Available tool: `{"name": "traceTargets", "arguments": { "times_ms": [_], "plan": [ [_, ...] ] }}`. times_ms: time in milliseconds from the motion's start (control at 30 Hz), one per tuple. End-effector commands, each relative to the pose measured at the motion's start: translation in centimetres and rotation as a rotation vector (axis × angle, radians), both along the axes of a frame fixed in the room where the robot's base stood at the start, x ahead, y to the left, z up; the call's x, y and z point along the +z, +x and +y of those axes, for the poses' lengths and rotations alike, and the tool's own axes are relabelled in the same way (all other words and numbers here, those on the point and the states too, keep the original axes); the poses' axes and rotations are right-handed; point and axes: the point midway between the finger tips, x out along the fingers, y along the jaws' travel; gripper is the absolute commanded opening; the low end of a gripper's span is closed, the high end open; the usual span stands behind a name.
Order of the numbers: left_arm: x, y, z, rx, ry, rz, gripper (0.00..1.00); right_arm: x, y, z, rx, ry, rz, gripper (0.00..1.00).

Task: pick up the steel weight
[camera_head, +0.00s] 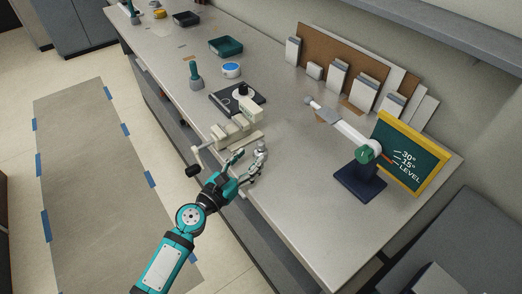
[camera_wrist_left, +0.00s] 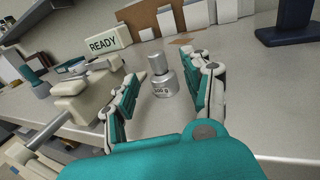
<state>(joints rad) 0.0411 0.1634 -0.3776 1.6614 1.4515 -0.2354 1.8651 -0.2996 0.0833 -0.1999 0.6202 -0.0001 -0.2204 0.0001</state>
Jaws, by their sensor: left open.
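The steel weight (camera_wrist_left: 163,82) is a small silver cylinder with a knob on top and a label that seems to read 500 g. It stands upright on the grey counter, near its front edge; in the head view it is small (camera_head: 262,149) and just beyond the fingertips. My left gripper (camera_head: 249,163) is open and empty. In the left wrist view its teal and white fingers (camera_wrist_left: 168,92) spread to either side of the weight, with visible gaps and no clear contact. My right gripper is not in view.
A cream clamp-like device (camera_head: 232,130) with a crank handle is close left of the weight, by a READY block (camera_wrist_left: 110,41). A tilting arm on a dark blue stand (camera_head: 360,184) and a level board (camera_head: 411,158) are to the right. Bare counter (camera_head: 300,205) lies between.

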Motion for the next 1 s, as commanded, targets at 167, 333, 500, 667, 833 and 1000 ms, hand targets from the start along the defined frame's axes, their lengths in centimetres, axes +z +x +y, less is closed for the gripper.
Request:
{"name": "traceTargets", "arguments": {
  "times_ms": [167,333,500,667,833,1000],
  "plan": [
    [0.2,2.0,-1.2,-0.002,-0.001,-0.002,0.5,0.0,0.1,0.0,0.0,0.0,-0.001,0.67],
    [0.1,3.9,-2.4,-0.001,0.0,-0.001,0.5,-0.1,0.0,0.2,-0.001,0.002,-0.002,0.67],
    [0.1,4.4,-2.7,0.0,0.0,0.0,0.5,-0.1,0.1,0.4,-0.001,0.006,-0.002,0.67],
    [0.1,4.4,-2.7,0.0,0.0,0.0,0.48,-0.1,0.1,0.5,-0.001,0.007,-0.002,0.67],
    [0.1,4.4,-2.7,0.0,0.0,0.0,0.26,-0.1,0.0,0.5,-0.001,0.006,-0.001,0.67],
    [0.1,4.4,-2.7,0.0,0.0,0.0,0.04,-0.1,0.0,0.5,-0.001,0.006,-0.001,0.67]
  ]
}}
